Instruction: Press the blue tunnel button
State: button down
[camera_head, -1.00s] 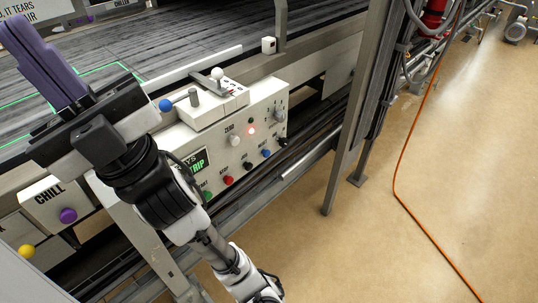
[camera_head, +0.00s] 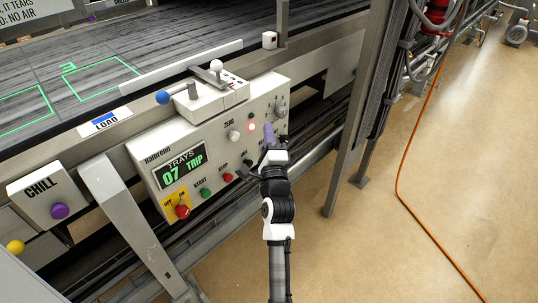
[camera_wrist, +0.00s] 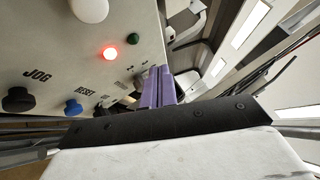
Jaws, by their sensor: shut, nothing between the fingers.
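A blue button (camera_wrist: 73,108) marked RESET is on the white control panel (camera_wrist: 60,45) in the wrist view, left of my fingers. In the head view, my gripper covers the place where this button sits. I read no label naming a tunnel. My gripper (camera_head: 268,130) has purple fingers, shut and empty, and is in front of the right part of the panel. In the wrist view the closed fingers (camera_wrist: 158,74) point at the panel's right edge, right of the blue button. Whether they touch the panel I cannot tell.
A black JOG button (camera_wrist: 18,99) is left of the blue one; a dark button (camera_wrist: 120,109) is right of it. A red light (camera_wrist: 110,53) glows above. Green (camera_head: 205,193) and red (camera_head: 228,177) buttons sit lower left. A grey post (camera_head: 355,110) stands right of the panel.

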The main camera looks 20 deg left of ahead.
jog(key=w+d+f+m+g+h, duration=0.1)
jog(key=d+f+m+h, duration=0.1)
jog(key=f, duration=0.5)
jog(key=w+d+f+m+h, duration=0.1)
jog(key=w+d+f+m, duration=0.1)
jog(key=d+f+m, duration=0.3)
notch_tip(320, 180, down, 4)
jog(key=shift+d+r+g+h+b, duration=0.2)
jog(key=shift+d+g+h+b, duration=0.2)
jog(key=shift+d, duration=0.25)
jog(key=shift+a, duration=0.1)
jog(key=w+a+p, duration=0.3)
jog(key=a+p, duration=0.5)
jog(key=shift+a, duration=0.1)
jog(key=shift+a+r+p, duration=0.1)
jog(key=shift+a+p, duration=0.05)
jog(key=shift+p, duration=0.25)
dwell(0.4)
